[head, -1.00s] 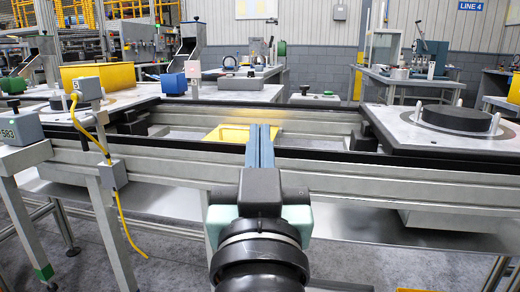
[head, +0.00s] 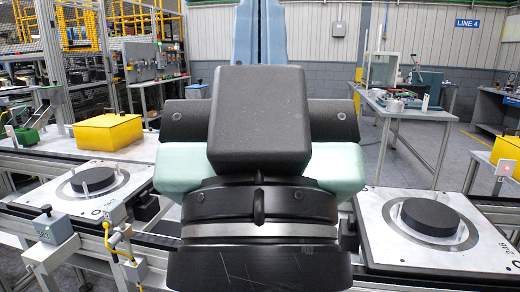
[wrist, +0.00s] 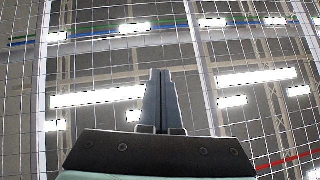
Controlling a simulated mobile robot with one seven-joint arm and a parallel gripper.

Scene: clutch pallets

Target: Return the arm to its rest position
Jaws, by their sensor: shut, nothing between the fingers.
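My gripper (head: 260,25) stands large and upright in the middle of the head view, its blue-grey fingers pointing up past the top edge. In the wrist view my gripper (wrist: 160,85) has its two fingers pressed together with nothing between them. The gripper is clear of the conveyor and touches nothing that I can see. My arm hides the middle of the conveyor.
A pallet with a dark disc (head: 97,180) is at the left, and another pallet (head: 380,205) with a black disc (head: 430,216) is at the right. A yellow bin (head: 108,132) stands behind the left pallet. A workbench (head: 415,108) is at the back right.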

